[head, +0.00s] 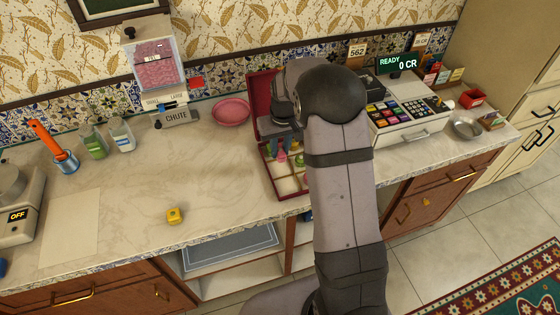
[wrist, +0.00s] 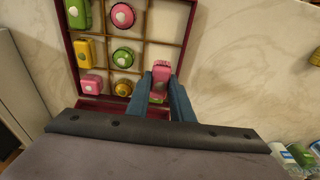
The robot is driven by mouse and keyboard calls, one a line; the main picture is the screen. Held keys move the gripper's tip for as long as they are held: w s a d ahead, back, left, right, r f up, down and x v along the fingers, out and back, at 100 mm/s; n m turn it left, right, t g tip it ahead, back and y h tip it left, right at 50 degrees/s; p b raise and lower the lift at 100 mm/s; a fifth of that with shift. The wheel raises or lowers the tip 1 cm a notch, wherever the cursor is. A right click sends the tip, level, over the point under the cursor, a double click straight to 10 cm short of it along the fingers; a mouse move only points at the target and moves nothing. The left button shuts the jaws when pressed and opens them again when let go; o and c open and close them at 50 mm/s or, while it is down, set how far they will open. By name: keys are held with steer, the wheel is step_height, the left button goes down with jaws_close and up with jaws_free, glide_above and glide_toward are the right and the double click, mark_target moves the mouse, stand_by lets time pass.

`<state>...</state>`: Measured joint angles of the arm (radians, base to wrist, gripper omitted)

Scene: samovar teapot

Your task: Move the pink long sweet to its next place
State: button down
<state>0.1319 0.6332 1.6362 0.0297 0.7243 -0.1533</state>
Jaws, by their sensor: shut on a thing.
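My gripper (wrist: 160,85) is shut on a pink long sweet (wrist: 160,78), which sits between its two fingers in the wrist view. It is over the lower right part of the open red sweet box (wrist: 190,22); I cannot tell whether the sweet touches the box floor. In the head view my gripper (head: 279,143) is over the box (head: 268,179), partly hidden by my arm. The right column's upper compartments look empty.
A yellow sweet (head: 174,215) lies on the counter near its front edge. A pink plate (head: 231,111) stands behind and left of the box. A cash register (head: 408,112) stands to the right. The counter between the box and the bottles (head: 121,134) is mostly clear.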

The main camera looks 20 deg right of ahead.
mark_target(280, 170)
steer(key=shift+f+p, duration=0.85)
steer(key=shift+f, duration=2.3)
steer(key=shift+f, duration=0.15)
steer(key=c, duration=1.8)
jaws_free()
steer(key=shift+c, duration=0.2)
steer(key=r+b, duration=0.1)
steer(key=r, duration=0.3)
steer(key=s+r+b, duration=0.1)
steer(key=r, duration=0.3)
steer(key=s+r+b, duration=0.1)
steer(key=r, duration=0.3)
steer(key=shift+r, duration=0.15)
steer(key=s+a+f+g, duration=0.1)
steer(key=s+a, duration=0.2)
steer(key=s, duration=0.9)
steer(key=s+a+f, duration=0.1)
steer(key=s+a, duration=0.2)
steer(key=s, duration=1)
steer(key=shift+f+g, duration=0.25)
steer(key=shift+g, duration=0.15)
